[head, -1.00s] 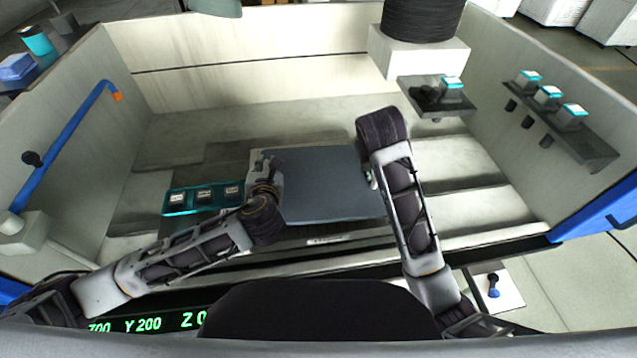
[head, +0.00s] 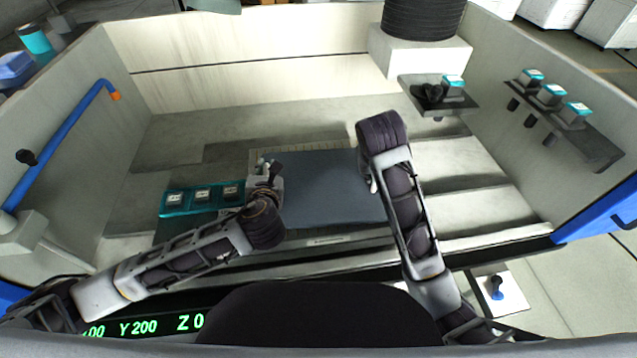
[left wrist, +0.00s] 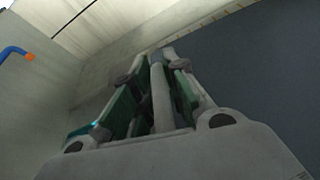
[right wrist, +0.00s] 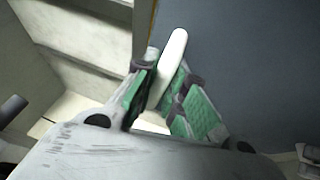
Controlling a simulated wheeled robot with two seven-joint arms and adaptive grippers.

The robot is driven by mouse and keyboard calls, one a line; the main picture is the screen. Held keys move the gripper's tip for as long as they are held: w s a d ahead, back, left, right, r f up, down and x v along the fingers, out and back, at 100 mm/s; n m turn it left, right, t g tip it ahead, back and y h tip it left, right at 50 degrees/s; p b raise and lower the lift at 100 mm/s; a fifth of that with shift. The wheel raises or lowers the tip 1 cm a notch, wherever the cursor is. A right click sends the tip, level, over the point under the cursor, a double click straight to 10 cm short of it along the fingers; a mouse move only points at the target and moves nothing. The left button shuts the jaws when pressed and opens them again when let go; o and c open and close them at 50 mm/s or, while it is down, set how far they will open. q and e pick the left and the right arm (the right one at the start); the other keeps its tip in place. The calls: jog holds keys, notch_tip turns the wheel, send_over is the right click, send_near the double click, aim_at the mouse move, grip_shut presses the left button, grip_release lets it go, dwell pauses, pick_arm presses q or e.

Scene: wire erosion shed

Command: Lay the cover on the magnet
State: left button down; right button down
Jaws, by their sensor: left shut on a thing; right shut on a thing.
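The cover (head: 325,190) is a flat blue-grey sheet in the middle of the head view. It lies over the magnet (head: 312,146), whose pale, marked back edge shows behind it; the rest is mostly hidden. My left gripper (head: 267,168) is shut on the handle at the cover's left side; the left wrist view shows a grey bar between its fingers (left wrist: 160,88). My right gripper (head: 373,184) is shut on the cover's right handle, a pale bar in the right wrist view (right wrist: 165,80). Whether the cover touches the magnet I cannot tell.
A teal tray (head: 178,211) with several small blocks stands left of the cover, near my left forearm. Pale tank walls surround the work area. A blue rail (head: 62,145) runs along the left wall. Shelves with teal-topped blocks (head: 551,95) hang at the right.

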pick_arm(q)
jog(key=shift+w+f+b, duration=0.1)
jog(key=shift+f+b, duration=0.05)
jog(key=shift+b, duration=0.15)
pick_arm(e)
jog(key=shift+a+f, duration=0.15)
jog(key=shift+f, duration=0.15)
pick_arm(q)
jog(key=c, duration=1.9)
grip_release()
jog(key=shift+f, duration=0.15)
pick_arm(e)
jog(key=c, duration=1.9)
grip_release()
jog(key=shift+f, duration=0.1)
pick_arm(q)
jog(key=o, duration=0.5)
jog(key=shift+c, duration=0.2)
pick_arm(e)
jog(key=o, duration=0.4)
jog(key=shift+o, duration=0.2)
pick_arm(q)
jog(key=shift+s, duration=0.25)
jog(key=shift+v, duration=3.65)
jog(key=shift+r, duration=0.25)
pick_arm(e)
jog(key=shift+r, duration=0.25)
